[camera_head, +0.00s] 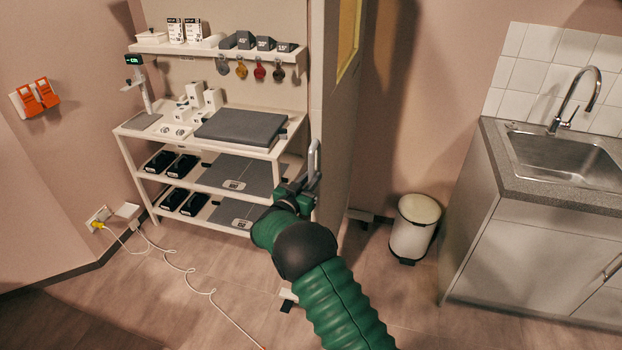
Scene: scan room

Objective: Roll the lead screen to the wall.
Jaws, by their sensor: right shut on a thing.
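The lead screen (343,120) is a tall pale panel seen nearly edge-on in the middle of the view, with a yellowish window at its upper part. A metal handle (315,160) stands out from its near edge. My right gripper (308,185) is shut on the handle at its lower part. My green right arm comes up from the bottom and hides part of the screen's lower edge. A foot of the screen shows on the floor (288,297) beside my arm. My left gripper is not in view.
A white shelf unit (125,135) with pads and boxes stands left of the screen. A white bin (414,226) and a sink cabinet (520,250) stand to the right. A white cable (185,270) lies on the floor at the left.

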